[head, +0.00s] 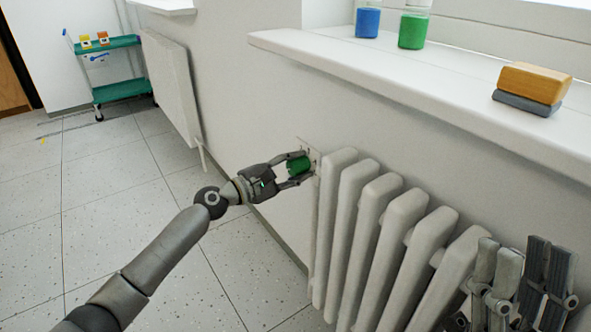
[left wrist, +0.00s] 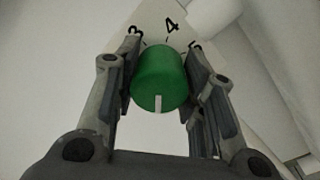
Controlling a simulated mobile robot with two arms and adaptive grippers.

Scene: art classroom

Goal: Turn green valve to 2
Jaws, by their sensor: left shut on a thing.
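The green valve (head: 298,166) is a round knob on the wall side at the far end of the white radiator. My left gripper (head: 293,171) is shut on it, one finger on each side. In the left wrist view the valve (left wrist: 160,80) sits between the fingers of my left gripper (left wrist: 161,90). A white line on the knob's face points to the bottom of that picture. The pale dial plate (left wrist: 150,22) behind shows 3 and 4, and a partly hidden digit at the right. No 2 is visible. My right gripper (head: 524,275) is open and empty at lower right.
The white radiator (head: 340,220) runs from the valve toward the lower right. Above it, the windowsill (head: 430,90) holds a blue jar (head: 367,22), a green jar (head: 413,30) and an eraser block (head: 533,85). A green cart (head: 120,90) stands far left; the floor between is clear.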

